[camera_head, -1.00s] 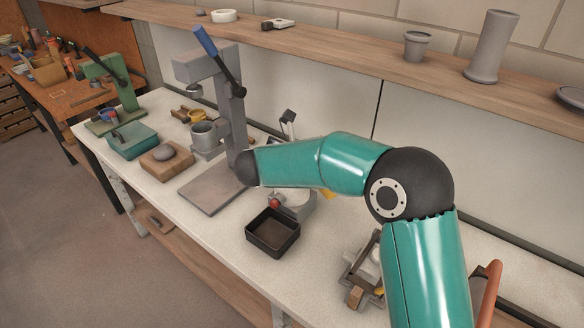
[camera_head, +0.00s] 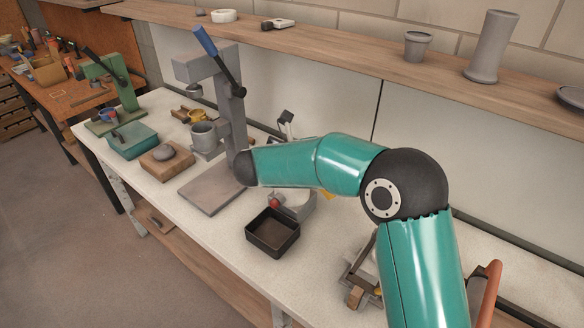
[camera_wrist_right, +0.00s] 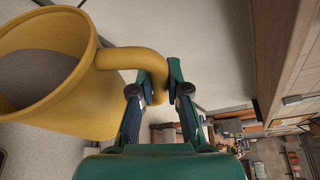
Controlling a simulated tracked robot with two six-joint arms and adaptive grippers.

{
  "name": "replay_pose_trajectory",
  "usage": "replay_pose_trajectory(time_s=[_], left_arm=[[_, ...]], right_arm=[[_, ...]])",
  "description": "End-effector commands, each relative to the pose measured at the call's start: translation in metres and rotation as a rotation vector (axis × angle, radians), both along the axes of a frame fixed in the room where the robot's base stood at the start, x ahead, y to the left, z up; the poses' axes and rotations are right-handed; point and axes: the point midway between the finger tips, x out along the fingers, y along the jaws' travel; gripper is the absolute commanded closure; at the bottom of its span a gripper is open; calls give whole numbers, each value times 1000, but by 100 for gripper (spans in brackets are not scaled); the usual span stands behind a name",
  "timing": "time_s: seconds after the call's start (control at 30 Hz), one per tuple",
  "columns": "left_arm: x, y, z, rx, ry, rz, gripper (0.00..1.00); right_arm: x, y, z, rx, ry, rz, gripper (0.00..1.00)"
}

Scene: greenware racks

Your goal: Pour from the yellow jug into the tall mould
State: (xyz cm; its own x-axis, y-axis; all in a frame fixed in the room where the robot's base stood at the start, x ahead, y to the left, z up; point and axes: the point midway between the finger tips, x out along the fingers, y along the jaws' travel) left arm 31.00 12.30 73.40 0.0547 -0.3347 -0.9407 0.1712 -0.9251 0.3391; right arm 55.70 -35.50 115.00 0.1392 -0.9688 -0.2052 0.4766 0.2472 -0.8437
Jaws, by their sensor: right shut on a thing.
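The yellow jug (camera_wrist_right: 85,100) fills the upper left of the right wrist view, its mouth towards the camera and grey-brown slip (camera_wrist_right: 35,78) inside. My right gripper (camera_wrist_right: 160,92) is shut on the jug's handle (camera_wrist_right: 150,68). In the head view my right arm hides this gripper and most or all of the jug. A small yellow patch (camera_head: 328,194) shows under the forearm; I cannot tell what it belongs to. I cannot make out which thing is the tall mould; a tall grey vessel (camera_head: 490,48) stands on the shelf. My left gripper is not in view.
A black open tray (camera_head: 272,249) lies on the bench below my forearm. A grey press (camera_head: 232,110) with a blue-tipped lever stands left of it, beside a teal box (camera_head: 131,140). A wall shelf (camera_head: 350,52) runs behind. The bench front between tray and press base is clear.

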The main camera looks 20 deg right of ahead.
Motion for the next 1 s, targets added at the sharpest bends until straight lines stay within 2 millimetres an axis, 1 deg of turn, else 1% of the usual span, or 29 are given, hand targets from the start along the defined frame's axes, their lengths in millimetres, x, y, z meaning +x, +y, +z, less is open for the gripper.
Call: replay_pose_trajectory(time_s=[1.0], left_arm=[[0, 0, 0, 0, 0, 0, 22]], right_arm=[[3, 2, 1, -25, 42, -1, 100]])
